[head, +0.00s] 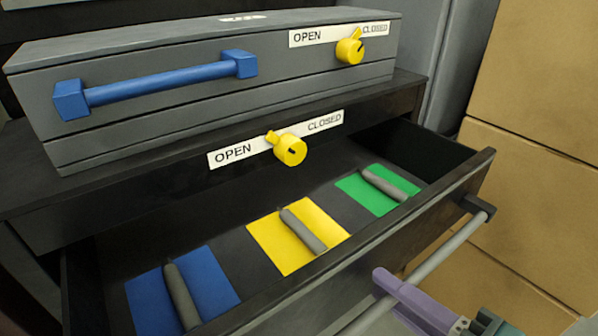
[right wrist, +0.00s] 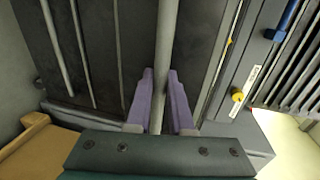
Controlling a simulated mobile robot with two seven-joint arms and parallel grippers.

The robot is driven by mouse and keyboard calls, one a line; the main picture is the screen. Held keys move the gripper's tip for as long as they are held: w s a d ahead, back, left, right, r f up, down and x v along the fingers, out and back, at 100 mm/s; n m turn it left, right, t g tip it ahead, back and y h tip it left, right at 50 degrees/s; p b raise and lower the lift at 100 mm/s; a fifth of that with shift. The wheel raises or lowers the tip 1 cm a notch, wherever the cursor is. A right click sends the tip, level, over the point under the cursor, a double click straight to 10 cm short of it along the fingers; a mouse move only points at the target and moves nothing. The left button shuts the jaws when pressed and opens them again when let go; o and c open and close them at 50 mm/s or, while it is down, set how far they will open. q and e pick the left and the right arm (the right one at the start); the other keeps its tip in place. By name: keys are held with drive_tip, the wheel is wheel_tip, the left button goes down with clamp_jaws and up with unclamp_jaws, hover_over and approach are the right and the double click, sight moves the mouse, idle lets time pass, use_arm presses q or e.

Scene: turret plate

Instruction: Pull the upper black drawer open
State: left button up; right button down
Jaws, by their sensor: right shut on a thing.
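The upper black drawer (head: 449,206) stands pulled out, and its inside shows in the head view. Its long grey bar handle (head: 447,250) runs along the drawer front. My right gripper (head: 385,285) is at this handle, at the lower right of the head view. In the right wrist view, the purple fingers of my right gripper (right wrist: 160,105) sit on both sides of the grey bar (right wrist: 166,45), shut on it. My left gripper is not in view.
Blue (head: 208,279), yellow (head: 268,245) and green (head: 367,200) mats with grey cylinders lie in the drawer. Above are a yellow knob (head: 290,150) on an OPEN/CLOSED label and a grey case (head: 180,65) with a blue handle. Cardboard boxes (head: 540,190) stand close at the right.

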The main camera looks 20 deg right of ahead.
drive_tip(key=f+p+v, duration=0.1)
drive_tip(key=f+v, duration=0.1)
drive_tip(key=v, duration=1)
drive_tip(key=shift+s+f, duration=0.15)
drive_tip(key=shift+s, duration=0.05)
drive_tip(key=c, duration=0.8)
unclamp_jaws()
drive_tip(key=shift+d, duration=0.1)
drive_tip(key=v, duration=1)
drive_tip(key=shift+p, duration=0.35)
